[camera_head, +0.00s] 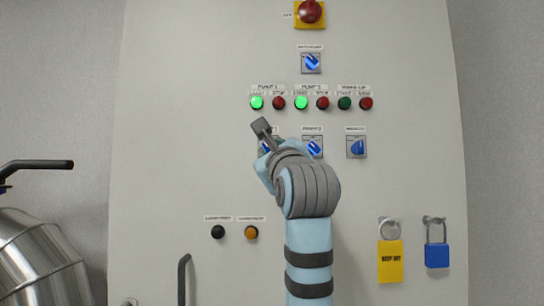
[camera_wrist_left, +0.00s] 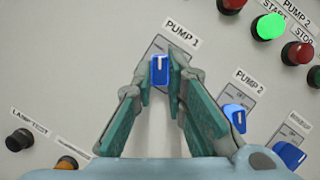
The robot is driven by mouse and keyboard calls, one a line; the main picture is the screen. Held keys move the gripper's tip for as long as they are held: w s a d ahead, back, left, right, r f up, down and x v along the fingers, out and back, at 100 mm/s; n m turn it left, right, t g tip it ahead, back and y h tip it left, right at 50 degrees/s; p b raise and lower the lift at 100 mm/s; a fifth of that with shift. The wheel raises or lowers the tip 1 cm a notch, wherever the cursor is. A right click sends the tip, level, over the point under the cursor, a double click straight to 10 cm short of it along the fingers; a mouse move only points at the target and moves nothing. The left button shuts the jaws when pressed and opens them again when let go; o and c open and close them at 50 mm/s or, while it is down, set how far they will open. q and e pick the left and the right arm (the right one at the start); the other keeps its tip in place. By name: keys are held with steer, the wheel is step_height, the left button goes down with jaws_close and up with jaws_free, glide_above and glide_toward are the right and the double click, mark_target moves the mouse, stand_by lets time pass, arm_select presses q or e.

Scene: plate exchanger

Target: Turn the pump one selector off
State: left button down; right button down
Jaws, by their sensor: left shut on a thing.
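The pump one selector is a blue knob (camera_wrist_left: 159,70) with a white mark, under the PUMP 1 label (camera_wrist_left: 182,35) in the left wrist view. My left gripper (camera_wrist_left: 162,75) has its two green-padded fingers on either side of the knob and is shut on it. In the head view my left gripper (camera_head: 262,150) and wrist hide most of this selector. The green pump 1 lamp (camera_head: 257,102) above it is lit. My right gripper is not in view.
The PUMP 2 selector (camera_head: 313,148) is close to the right of my wrist, with another blue selector (camera_head: 357,147) beyond it. A red emergency button (camera_head: 309,12) is at the top. A yellow tag (camera_head: 390,262) and blue padlock (camera_head: 437,255) hang lower right. A steel vessel (camera_head: 40,262) stands at left.

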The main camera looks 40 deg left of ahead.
arm_select(q)
steer(key=m+t+b, duration=0.1)
steer(key=m, duration=0.1)
steer(key=m+t+h+b, duration=0.1)
steer(key=m, duration=0.1)
steer(key=shift+s+a+m, duration=0.15)
steer(key=shift+s+m, duration=0.05)
steer(key=shift+m, duration=0.1)
steer(key=shift+a+m+t+h+b, duration=0.1)
steer(key=shift+m+t+h+b, duration=0.35)
steer(key=shift+m, duration=0.65)
steer(key=shift+m+t+h+b, duration=0.35)
steer(key=shift+m+t, duration=0.2)
steer(key=shift+m, duration=0.85)
steer(key=c, duration=1.6)
jaws_free()
steer(key=v, duration=1.2)
